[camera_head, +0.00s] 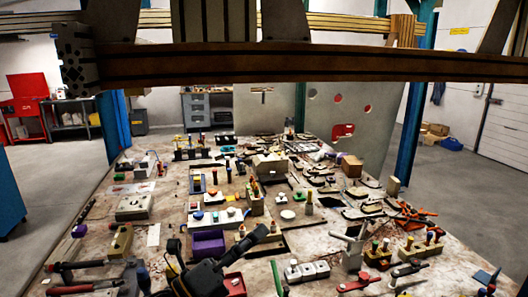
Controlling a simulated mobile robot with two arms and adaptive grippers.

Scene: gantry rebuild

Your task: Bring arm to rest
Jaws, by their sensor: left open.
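My left gripper (215,250) is at the bottom of the head view, left of the middle. It is dark, its two fingers are spread apart, and nothing shows between them. It is over the near part of a cluttered worktable (95,240), close to a purple box (208,243). I cannot tell whether it touches anything there. Most of my left arm is out of view, and my right gripper does not show.
Switch boxes, tools and small parts crowd the table. A grey switch block (307,271) and a red-handled tool (75,287) lie near the front. A wooden beam (300,64) crosses the top of the view. Open floor (455,190) shows at right.

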